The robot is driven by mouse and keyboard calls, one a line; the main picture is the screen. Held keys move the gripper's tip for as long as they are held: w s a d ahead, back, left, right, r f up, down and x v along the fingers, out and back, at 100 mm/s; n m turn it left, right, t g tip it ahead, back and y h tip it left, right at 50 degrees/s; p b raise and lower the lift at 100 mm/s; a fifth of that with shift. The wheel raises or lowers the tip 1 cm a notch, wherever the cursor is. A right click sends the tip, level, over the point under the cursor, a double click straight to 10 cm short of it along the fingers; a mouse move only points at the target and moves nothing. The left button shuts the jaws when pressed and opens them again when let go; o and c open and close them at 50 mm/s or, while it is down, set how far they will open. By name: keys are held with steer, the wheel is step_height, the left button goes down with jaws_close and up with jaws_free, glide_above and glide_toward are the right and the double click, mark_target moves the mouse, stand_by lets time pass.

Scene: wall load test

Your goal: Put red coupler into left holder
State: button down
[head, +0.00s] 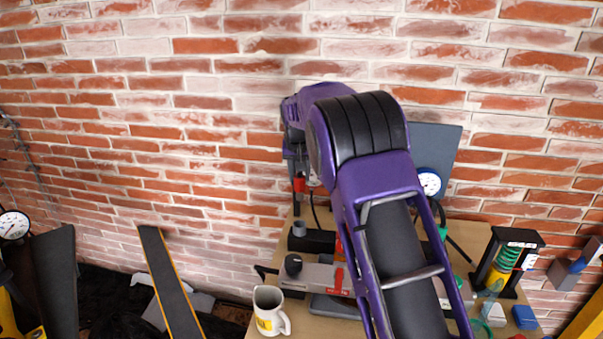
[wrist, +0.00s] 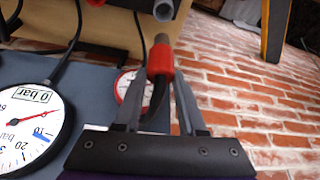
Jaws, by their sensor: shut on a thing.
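The red coupler (wrist: 160,60) sits between the fingers of my gripper (wrist: 159,76), which is shut on it. Its grey metal end points away from the palm, and a dark hose shows beside it. In the head view the red coupler (head: 299,184) hangs below my gripper, above the bench and in front of the brick wall. A grey tube-shaped holder (head: 299,229) stands below it on a black block. A grey tube with an open end also shows at the top of the wrist view (wrist: 163,11), apart from the coupler. I cannot tell for certain which holder is the left one.
A grey panel with a pressure gauge (head: 430,183) stands behind my arm. A white mug (head: 269,311) is at the bench's (head: 262,326) front left. A black frame with a green spring (head: 507,262) stands at the right. My arm hides the bench's middle.

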mark_target(300, 199)
steer(key=shift+f+b, duration=1.8)
steer(key=shift+f, duration=1.4)
steer(key=shift+f, duration=0.2)
steer(key=shift+f+b, duration=0.5)
steer(key=shift+f, duration=0.2)
steer(key=shift+f, duration=0.1)
steer(key=shift+f, duration=0.4)
steer(key=shift+f+b, duration=0.3)
steer(key=shift+b, duration=0.05)
steer(key=shift+f, duration=0.4)
steer(key=shift+f+b, duration=0.35)
steer(key=shift+b, duration=0.05)
